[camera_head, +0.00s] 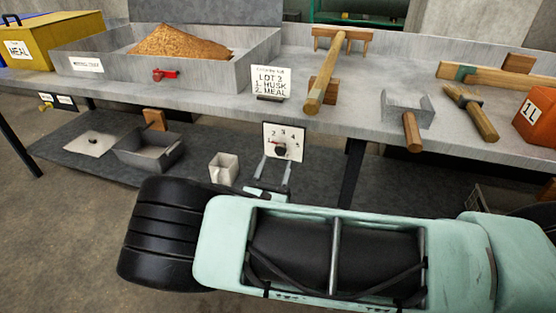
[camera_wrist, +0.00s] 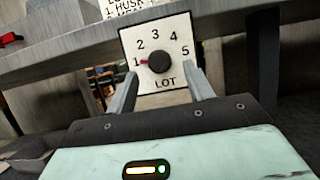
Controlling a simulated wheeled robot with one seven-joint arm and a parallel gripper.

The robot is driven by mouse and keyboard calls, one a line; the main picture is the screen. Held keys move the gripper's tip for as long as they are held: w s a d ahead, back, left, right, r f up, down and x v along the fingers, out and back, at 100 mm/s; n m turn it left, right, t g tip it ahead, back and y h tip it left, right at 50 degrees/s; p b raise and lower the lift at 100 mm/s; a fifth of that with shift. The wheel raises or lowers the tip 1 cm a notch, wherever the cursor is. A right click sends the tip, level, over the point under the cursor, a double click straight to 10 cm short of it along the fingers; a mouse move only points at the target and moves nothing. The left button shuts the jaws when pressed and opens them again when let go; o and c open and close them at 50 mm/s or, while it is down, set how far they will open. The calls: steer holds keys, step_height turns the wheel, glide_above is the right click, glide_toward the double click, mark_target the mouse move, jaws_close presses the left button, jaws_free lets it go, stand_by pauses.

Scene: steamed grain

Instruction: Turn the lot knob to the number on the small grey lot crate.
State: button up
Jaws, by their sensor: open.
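The lot dial is a white plate (camera_wrist: 180,27) numbered 1 to 5 and lettered LOT, with a round black knob (camera_wrist: 159,61). The knob's red pointer is at 1. The plate (camera_head: 293,132) also shows in the head view, on the bench's front edge. My gripper (camera_wrist: 161,72) is open, its fingers in front of the plate's lower part, one to each side of the knob. It also shows in the head view (camera_head: 277,161), just below the knob. I cannot make out any crate with a readable lot number. A small pale grey open box (camera_head: 224,168) stands on the lower shelf.
A trough of brown grain (camera_head: 180,43), wooden tools (camera_head: 340,70) and a scoop (camera_head: 406,107) are on the bench. A grey pan (camera_head: 148,152) is below.

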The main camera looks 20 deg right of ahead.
mark_target(280, 149)
steer(key=shift+x, duration=1.4)
steer(key=shift+c, duration=0.3)
steer(key=c, duration=0.9)
